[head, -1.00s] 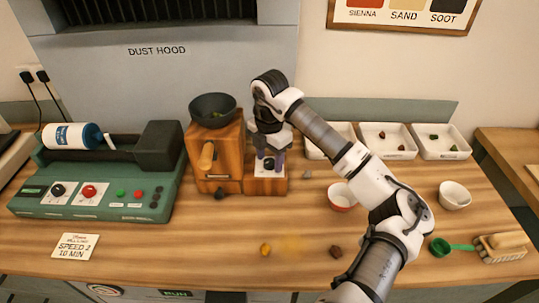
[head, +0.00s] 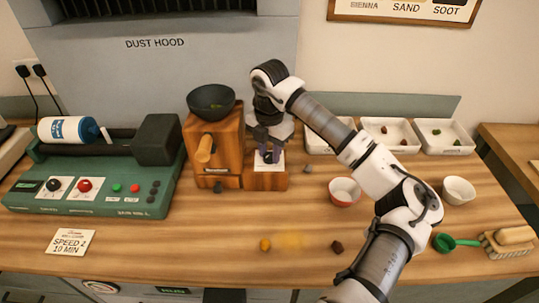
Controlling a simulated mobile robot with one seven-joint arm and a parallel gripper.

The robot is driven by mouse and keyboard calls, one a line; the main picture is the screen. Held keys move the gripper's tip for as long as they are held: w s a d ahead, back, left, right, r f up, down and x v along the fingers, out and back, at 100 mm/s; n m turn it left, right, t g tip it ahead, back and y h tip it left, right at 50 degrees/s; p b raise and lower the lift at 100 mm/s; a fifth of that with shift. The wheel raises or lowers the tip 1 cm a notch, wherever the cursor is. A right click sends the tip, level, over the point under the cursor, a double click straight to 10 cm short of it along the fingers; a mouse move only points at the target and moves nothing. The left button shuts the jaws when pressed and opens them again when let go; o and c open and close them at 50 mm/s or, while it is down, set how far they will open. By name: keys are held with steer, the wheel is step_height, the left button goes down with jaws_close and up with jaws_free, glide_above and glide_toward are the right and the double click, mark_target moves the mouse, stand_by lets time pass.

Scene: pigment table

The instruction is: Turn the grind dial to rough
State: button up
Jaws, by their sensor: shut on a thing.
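My gripper (head: 268,150) points down over this plate and is shut on the dial. The fingers cover much of the dial, so its setting cannot be read.
A green mill (head: 100,200) with a white and blue jar (head: 68,130) stands at the left. White trays (head: 389,135) and bowls (head: 345,190) are at the right. Small lumps (head: 337,247) and a yellow powder patch lie in front. The table's front middle is mostly clear.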

mark_target(269, 155)
steer(key=n+b, duration=0.1)
steer(key=b, duration=0.1)
steer(key=n+b, duration=0.2)
steer(key=shift+f+n, duration=0.3)
steer(key=n+b, duration=0.3)
steer(key=n, duration=0.1)
steer(key=shift+r+n+b, duration=0.15)
steer(key=shift+n+b, duration=0.15)
steer(key=shift+b, duration=0.05)
steer(key=n+b, duration=0.2)
steer(key=n, duration=0.2)
steer(key=shift+r, duration=0.1)
steer(key=shift+n+b, duration=0.3)
steer(key=shift+n, duration=1.8)
steer(key=o, duration=1)
steer(key=shift+c, duration=0.2)
steer(key=shift+r, duration=0.1)
step_height(269, 155, up, 14)
steer(key=b, duration=0.1)
